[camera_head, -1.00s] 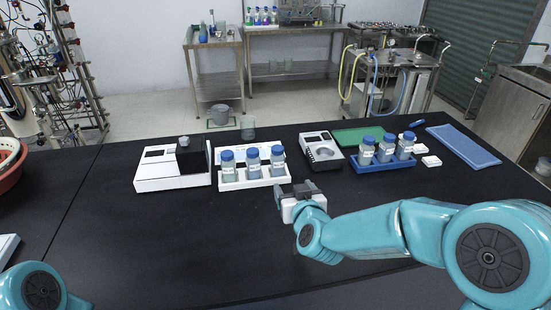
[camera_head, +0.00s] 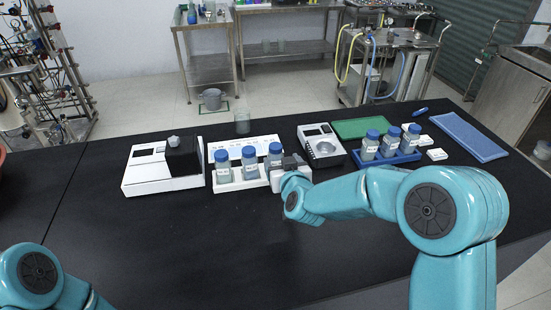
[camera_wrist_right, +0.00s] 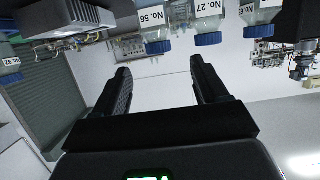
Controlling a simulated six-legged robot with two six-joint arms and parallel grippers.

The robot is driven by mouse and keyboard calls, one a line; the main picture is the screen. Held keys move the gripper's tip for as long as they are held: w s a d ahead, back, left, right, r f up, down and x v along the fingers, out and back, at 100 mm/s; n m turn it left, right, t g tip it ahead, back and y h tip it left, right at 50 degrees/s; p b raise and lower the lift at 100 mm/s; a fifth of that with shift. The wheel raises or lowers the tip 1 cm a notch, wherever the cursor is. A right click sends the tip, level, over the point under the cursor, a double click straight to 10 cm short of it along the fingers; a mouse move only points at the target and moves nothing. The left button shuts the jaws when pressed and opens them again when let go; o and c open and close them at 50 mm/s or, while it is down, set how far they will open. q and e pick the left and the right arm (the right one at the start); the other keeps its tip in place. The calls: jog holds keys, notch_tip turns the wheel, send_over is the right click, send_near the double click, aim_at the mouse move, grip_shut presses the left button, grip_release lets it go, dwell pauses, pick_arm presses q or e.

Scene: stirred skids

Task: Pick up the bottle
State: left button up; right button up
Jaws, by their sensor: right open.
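Three clear bottles with blue caps (camera_head: 222,165) (camera_head: 249,163) (camera_head: 275,156) stand upright in a white rack (camera_head: 238,185). Three similar bottles (camera_head: 370,148) (camera_head: 391,144) (camera_head: 410,142) stand in a blue rack (camera_head: 388,158). My right gripper (camera_head: 292,162) is open and empty at the right end of the white rack, partly covering the rack's end. The right wrist view is upside down; beyond my open fingers (camera_wrist_right: 160,72) it shows bottles labelled No.56 (camera_wrist_right: 154,32) and No.27 (camera_wrist_right: 207,22), neither between the fingers. Only part of my left arm shows at lower left.
A white instrument with a black block (camera_head: 165,165) stands left of the white rack. A scale-like device (camera_head: 322,147) stands between the racks, with a green mat (camera_head: 364,128) and blue mat (camera_head: 465,138) to the right. A beaker (camera_head: 242,123) stands behind. The front tabletop is clear.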

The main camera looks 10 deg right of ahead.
aim_at(277, 152)
jog(key=x, duration=0.4)
jog(key=shift+p, duration=0.3)
jog(key=shift+w+f, duration=0.2)
jog(key=shift+w, duration=0.2)
jog(key=shift+w+d+p, duration=0.1)
jog(key=shift+w+p, duration=0.2)
jog(key=shift+p, duration=0.05)
jog(key=p+x, duration=0.1)
jog(key=x, duration=0.3)
jog(key=shift+d+f+p, duration=0.1)
jog(key=shift+f+p, duration=0.1)
jog(key=shift+p, duration=0.1)
jog(key=shift+w, duration=0.35)
jog(key=shift+f, duration=0.1)
